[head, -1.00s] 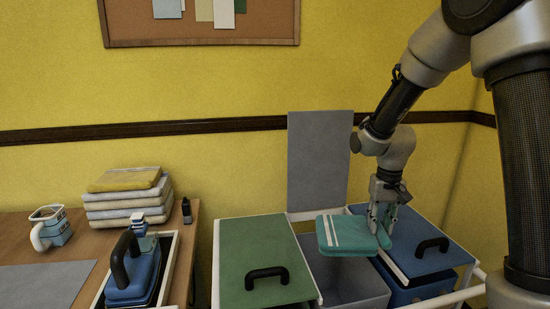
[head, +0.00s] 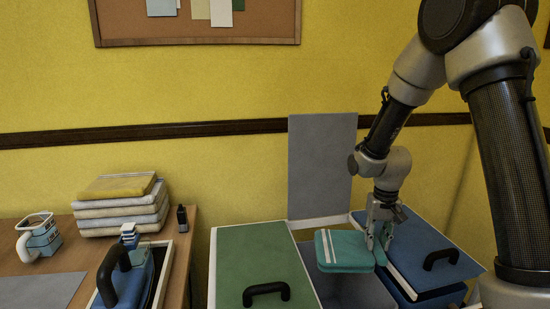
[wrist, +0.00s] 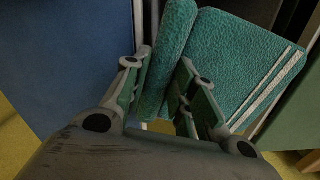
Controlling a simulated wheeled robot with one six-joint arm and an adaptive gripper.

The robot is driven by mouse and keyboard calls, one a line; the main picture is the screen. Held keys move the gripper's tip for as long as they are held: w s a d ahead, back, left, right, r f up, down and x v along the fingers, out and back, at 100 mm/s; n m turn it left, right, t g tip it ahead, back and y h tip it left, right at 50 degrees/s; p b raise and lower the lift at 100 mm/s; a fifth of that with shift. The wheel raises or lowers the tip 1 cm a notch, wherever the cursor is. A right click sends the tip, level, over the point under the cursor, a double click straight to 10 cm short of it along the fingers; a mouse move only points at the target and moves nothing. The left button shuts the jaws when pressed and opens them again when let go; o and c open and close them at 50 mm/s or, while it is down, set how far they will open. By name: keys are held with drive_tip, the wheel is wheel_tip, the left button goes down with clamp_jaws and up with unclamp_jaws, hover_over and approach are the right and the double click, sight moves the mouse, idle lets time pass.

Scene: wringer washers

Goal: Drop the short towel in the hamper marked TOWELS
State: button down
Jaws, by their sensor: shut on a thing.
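A folded teal towel with white stripes (head: 342,250) hangs level in my gripper (head: 378,240). My gripper is shut on the towel's right edge. In the wrist view the towel (wrist: 235,70) sits between and beyond the fingers (wrist: 168,95). It is over the open grey middle hamper (head: 352,292), whose grey lid (head: 322,165) stands upright behind it. The towel looks to be a little above the opening. No TOWELS label can be read in these frames.
A green-lidded hamper (head: 258,262) is shut on the left, and a blue-lidded one (head: 415,248) is shut on the right.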

drive_tip(key=shift+f, duration=0.15)
drive_tip(key=c, duration=1.1)
unclamp_jaws()
wheel_tip(320, 180, up, 12)
